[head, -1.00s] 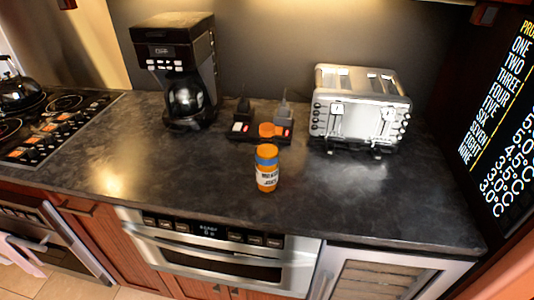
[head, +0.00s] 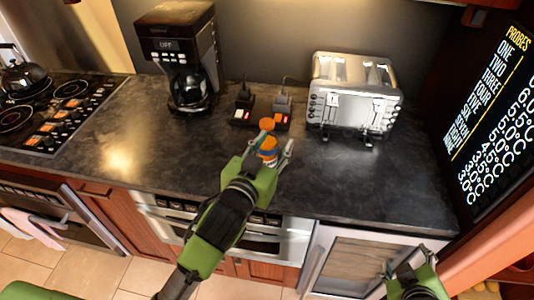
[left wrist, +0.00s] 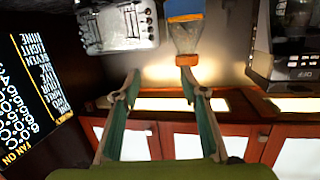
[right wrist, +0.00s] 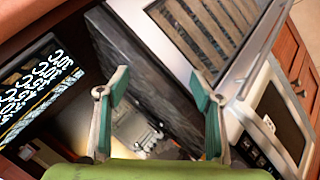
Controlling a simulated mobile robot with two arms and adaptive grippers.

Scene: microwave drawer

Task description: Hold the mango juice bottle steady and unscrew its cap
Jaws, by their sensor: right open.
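The mango juice bottle (head: 268,155) stands upright on the dark counter, with an orange cap (head: 266,124) on top of a clear neck. My left gripper (head: 271,144) is open over the counter and overlaps the bottle's lower part in the head view. In the left wrist view, the upside-down bottle (left wrist: 185,36) and its cap (left wrist: 187,60) lie beyond the open fingers, nearest the right fingertip. I cannot tell whether that finger touches it. My right gripper (head: 408,260) is open and empty in front of the counter at lower right; its fingers show in the right wrist view (right wrist: 155,92).
A silver toaster (head: 355,95) stands right of the bottle and a black coffee maker (head: 183,60) left. A power strip (head: 245,117) with plugs lies just behind the bottle. The stovetop (head: 50,115) is far left. The counter between toaster and front edge is clear.

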